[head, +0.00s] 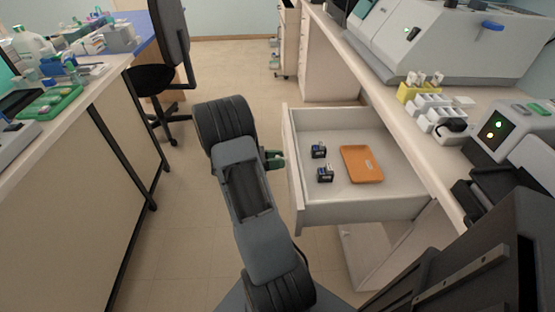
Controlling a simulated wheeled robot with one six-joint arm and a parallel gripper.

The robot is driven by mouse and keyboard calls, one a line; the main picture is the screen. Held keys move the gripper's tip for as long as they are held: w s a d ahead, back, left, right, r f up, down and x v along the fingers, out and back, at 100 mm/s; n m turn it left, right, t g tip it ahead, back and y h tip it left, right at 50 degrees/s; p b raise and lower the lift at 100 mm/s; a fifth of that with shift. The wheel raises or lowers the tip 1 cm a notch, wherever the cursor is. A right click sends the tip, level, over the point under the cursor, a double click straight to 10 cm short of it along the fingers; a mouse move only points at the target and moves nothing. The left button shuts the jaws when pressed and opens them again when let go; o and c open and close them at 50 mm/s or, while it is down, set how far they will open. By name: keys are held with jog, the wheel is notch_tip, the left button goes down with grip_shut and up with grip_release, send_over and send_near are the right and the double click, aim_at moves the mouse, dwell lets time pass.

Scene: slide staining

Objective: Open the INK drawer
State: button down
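A white drawer (372,213) under the right-hand counter stands pulled well out over the aisle. Its front panel (293,178) faces left, toward my arm. No INK label is readable from here, and the drawer's handle is hidden on the far side of the front. Two small dark blocks (325,174) and an orange tray (361,164) lie inside. My gripper (276,159), with green fingers, is just left of the drawer front, at or very close to it. Whether its fingers are around the handle or apart from it cannot be told.
The right counter (400,110) carries a yellow rack (419,88), white containers and machines. A black chair (166,75) stands back left beside the left bench (75,115). The aisle floor (230,75) behind my arm is clear. A lower white panel (365,255) sits below the drawer.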

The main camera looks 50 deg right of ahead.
jog(key=c, duration=0.8)
grip_release()
jog(key=p+v, duration=0.1)
jog(key=v, duration=1.2)
jog(key=shift+w+a, duration=0.25)
jog(key=shift+a, duration=0.05)
